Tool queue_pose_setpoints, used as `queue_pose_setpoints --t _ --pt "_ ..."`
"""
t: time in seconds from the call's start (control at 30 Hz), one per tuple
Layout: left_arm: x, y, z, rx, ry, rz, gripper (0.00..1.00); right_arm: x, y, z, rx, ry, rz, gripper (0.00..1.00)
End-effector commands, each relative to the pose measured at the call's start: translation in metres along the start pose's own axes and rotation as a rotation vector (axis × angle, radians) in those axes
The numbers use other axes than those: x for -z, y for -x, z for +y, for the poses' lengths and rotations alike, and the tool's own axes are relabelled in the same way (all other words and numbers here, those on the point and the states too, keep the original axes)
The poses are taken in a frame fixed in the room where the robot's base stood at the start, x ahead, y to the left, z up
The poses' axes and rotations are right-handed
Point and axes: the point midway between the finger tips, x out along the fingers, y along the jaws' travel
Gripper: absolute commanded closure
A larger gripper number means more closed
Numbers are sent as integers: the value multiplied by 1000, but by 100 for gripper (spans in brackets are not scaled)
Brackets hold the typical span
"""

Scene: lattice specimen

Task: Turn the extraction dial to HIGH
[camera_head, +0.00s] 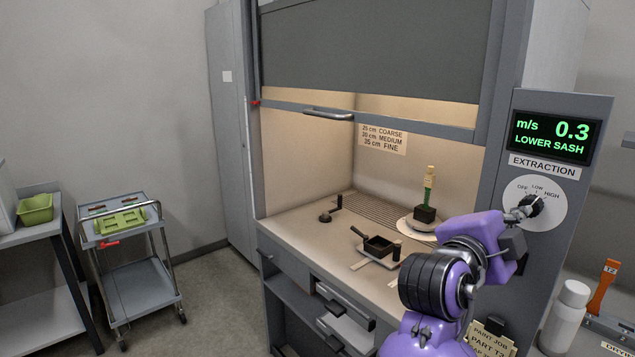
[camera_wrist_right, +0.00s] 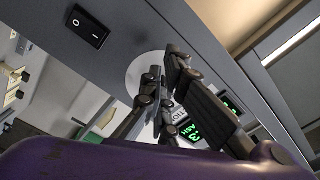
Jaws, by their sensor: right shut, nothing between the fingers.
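The extraction dial (camera_head: 537,203) is a black knob on a round white plate marked OFF, LOW and HIGH, on the grey post right of the fume hood. My right gripper (camera_head: 517,213) is at the dial, its fingertips at the knob's lower left; I cannot tell whether they touch. The knob's pointer setting is not clear. In the right wrist view the fingers (camera_wrist_right: 166,80) are shut with nothing between them, in front of the white plate (camera_wrist_right: 134,72), and they hide the knob. My left gripper is not in view.
Above the dial, a display (camera_head: 553,137) reads 0.3 m/s and LOWER SASH. The hood sash (camera_head: 375,45) is raised. A white bottle (camera_head: 565,315) stands low right. A trolley (camera_head: 150,285) stands left.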

Motion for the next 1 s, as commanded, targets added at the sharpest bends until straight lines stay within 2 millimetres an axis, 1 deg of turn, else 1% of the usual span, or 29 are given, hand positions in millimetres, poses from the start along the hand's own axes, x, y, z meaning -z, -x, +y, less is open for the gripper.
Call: queue_pose_setpoints --t 0.2,0.57,1.0 --pt "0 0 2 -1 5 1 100 0 -7 1 -3 0 1 100" --pt "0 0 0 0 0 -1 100 1 -8 2 -5 2 2 100" --pt "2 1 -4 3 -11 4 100 7 -8 1 -6 1 6 100"
